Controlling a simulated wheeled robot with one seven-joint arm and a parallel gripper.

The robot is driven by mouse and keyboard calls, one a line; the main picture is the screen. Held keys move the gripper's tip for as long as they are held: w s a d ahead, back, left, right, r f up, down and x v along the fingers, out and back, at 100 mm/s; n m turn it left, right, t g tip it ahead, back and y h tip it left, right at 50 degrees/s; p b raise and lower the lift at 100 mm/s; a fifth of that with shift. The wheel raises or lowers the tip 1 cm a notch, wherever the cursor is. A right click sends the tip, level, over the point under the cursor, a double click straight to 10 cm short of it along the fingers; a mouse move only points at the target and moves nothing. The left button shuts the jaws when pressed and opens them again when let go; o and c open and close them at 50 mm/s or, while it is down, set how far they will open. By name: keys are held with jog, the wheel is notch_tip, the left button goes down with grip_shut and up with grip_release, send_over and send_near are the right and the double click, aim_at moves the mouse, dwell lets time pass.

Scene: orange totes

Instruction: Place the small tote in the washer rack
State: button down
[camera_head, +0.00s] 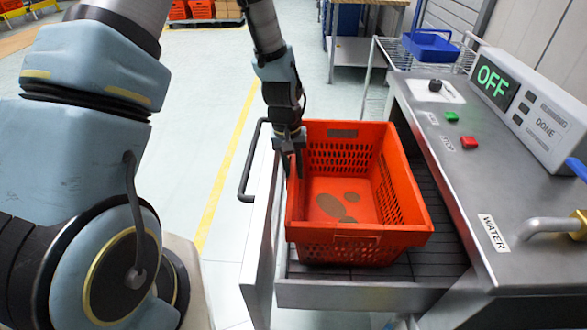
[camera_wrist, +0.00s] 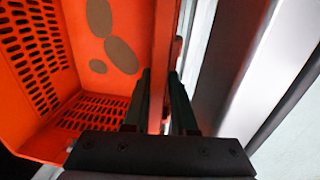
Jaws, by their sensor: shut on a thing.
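The small orange tote (camera_head: 360,240) sits upright in the washer's open drawer, over the dark slatted rack (camera_head: 445,235). It is empty, with brown patches on its floor. My gripper (camera_head: 291,170) points down at the tote's left wall and is shut on that wall. In the wrist view, my gripper's fingers (camera_wrist: 158,105) stand on either side of the tote's wall, and the tote's inside (camera_wrist: 60,50) shows on the left. Whether the tote's base rests fully on the rack is hidden.
The drawer front (camera_head: 262,235) with its dark handle (camera_head: 248,165) stands close to the tote's left. The washer's steel top (camera_head: 470,180) is at right, with a display reading OFF (camera_head: 492,80). A blue basket (camera_head: 430,47) sits behind.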

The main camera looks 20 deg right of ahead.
jog(key=shift+f, duration=0.15)
jog(key=c, duration=1)
grip_release()
notch_tip(320, 180, up, 12)
jog(key=a+b, duration=0.1)
jog(key=b, duration=0.1)
jog(key=shift+w+a, duration=0.15)
jog(key=shift+w, duration=0.15)
jog(key=s+a+r+n+t, duration=0.1)
jog(key=a+r+n, duration=0.1)
jog(key=a, duration=1.2)
jog(key=s+a+r+n+t, duration=0.1)
jog(key=a+r, duration=0.1)
jog(key=a, duration=1.1)
jog(key=shift+a+n+y, duration=0.35)
jog(key=shift+n+y, duration=0.05)
